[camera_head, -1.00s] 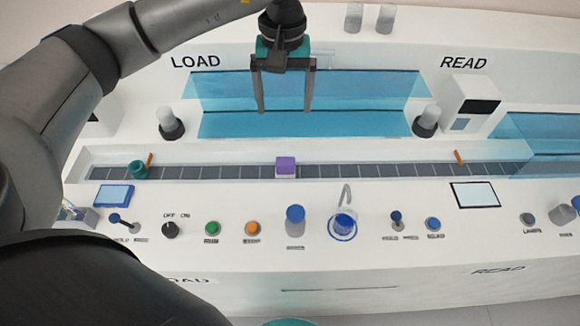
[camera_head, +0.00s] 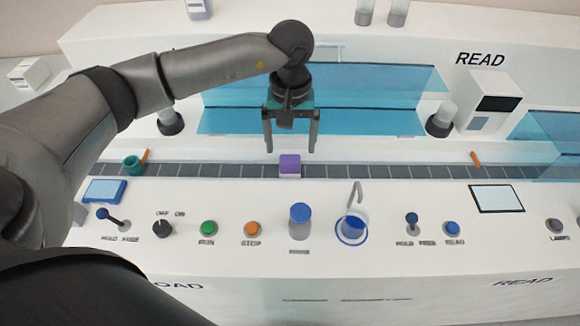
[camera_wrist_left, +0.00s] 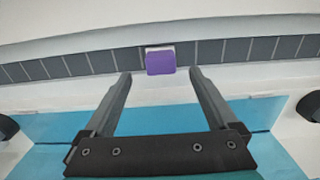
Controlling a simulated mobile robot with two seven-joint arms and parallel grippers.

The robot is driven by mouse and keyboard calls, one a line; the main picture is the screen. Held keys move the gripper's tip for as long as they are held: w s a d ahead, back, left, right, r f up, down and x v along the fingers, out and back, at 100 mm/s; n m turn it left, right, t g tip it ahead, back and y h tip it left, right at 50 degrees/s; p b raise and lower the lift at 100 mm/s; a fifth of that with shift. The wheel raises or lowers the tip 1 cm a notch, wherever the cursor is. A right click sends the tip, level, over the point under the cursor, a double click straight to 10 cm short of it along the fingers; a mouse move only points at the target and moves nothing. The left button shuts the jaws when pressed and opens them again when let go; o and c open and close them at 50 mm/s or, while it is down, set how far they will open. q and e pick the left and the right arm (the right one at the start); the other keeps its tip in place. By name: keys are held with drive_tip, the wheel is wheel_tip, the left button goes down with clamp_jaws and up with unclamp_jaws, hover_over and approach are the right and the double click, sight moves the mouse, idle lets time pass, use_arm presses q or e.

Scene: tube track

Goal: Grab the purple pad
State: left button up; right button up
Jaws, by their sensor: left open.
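The purple pad (camera_head: 290,162) is a small block with a pale base, sitting on the dark segmented track (camera_head: 400,171) in the middle of the console. It also shows in the left wrist view (camera_wrist_left: 160,62), just beyond and between the fingertips. My left gripper (camera_head: 290,150) is open and empty. Its two fingers point down on either side of the pad's line in the head view, and I see no contact with the pad. In the left wrist view the open fingers (camera_wrist_left: 160,74) stop short of the pad. My right gripper is not in view.
A teal ring-shaped piece (camera_head: 133,166) sits at the track's left, by an orange stick (camera_head: 145,156). Blue translucent panels (camera_head: 370,120) stand behind the track. Knobs, a blue-capped cylinder (camera_head: 300,222) and a blue-ringed cup (camera_head: 352,228) line the front panel. The track beside the pad is clear.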

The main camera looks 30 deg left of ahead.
sight(290, 158)
use_arm(q)
drive_tip(key=shift+a+f+b, duration=0.1)
drive_tip(key=shift+f+b, duration=0.65)
drive_tip(key=shift+f, duration=2.1)
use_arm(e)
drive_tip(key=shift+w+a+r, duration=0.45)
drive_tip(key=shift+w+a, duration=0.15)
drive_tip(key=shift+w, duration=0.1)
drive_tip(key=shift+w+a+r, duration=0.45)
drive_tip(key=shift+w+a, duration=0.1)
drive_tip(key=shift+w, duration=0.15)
use_arm(q)
drive_tip(key=shift+c, duration=0.2)
drive_tip(key=c, duration=1.4)
drive_tip(key=shift+r, duration=0.15)
